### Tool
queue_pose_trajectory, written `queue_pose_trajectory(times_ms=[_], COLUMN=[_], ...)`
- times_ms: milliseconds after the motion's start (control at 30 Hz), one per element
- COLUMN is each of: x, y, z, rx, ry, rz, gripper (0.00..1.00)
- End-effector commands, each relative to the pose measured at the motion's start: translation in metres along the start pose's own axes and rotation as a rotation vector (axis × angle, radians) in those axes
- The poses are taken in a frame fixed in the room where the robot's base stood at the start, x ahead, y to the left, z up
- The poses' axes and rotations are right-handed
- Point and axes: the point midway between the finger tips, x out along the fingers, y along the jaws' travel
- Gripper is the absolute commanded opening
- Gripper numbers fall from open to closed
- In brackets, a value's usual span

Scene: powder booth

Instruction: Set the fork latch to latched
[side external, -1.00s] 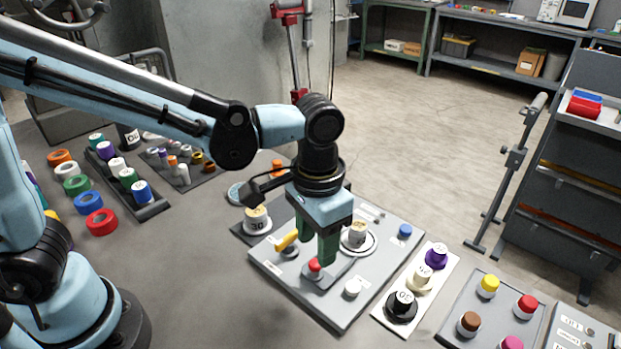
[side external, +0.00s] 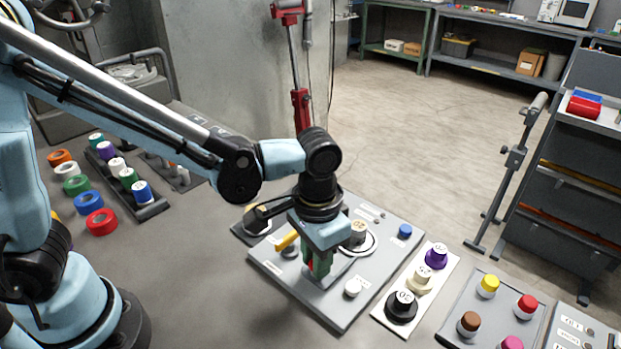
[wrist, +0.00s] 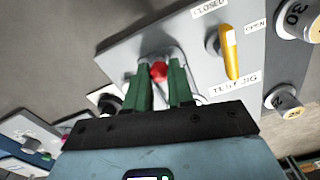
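The fork latch shows as a red knob (wrist: 158,71) in a pale fork-shaped mount on the grey panel (side external: 345,318). My gripper (wrist: 160,75) points down at the panel, with a green finger on each side of the red knob. In the side view, my gripper (side external: 318,272) hides most of the latch, and only a sliver of red (side external: 311,265) shows between the fingers. I cannot tell whether the fingers press on the knob or stand just clear of it. The latch's exact position is hidden.
A yellow lever (wrist: 230,52) marked CLOSED and OPEN stands close beside the fingers. A round dial (side external: 358,234), a white knob (side external: 352,288) and a blue button (side external: 405,231) are also on the panel. A white strip with several knobs (side external: 401,304) lies to the right.

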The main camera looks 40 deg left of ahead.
Motion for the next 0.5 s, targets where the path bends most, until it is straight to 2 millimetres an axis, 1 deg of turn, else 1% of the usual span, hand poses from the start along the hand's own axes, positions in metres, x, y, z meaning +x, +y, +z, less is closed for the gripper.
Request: queue_pose_trajectory(times_ms=[33, 67, 100, 367, 433, 500], x=[0.000, 0.000, 0.000, 0.000, 0.000, 0.000], y=[0.000, 0.000, 0.000, -0.001, -0.002, -0.004], z=[0.000, 0.000, 0.000, -0.001, -0.007, -0.017], rx=[0.000, 0.000, 0.000, -0.001, -0.002, -0.003], ry=[0.000, 0.000, 0.000, 0.000, -0.001, -0.001], rz=[-0.001, -0.001, -0.001, -0.001, -0.001, -0.001], gripper=[0.05, 0.01, 0.00, 0.00, 0.00, 0.00])
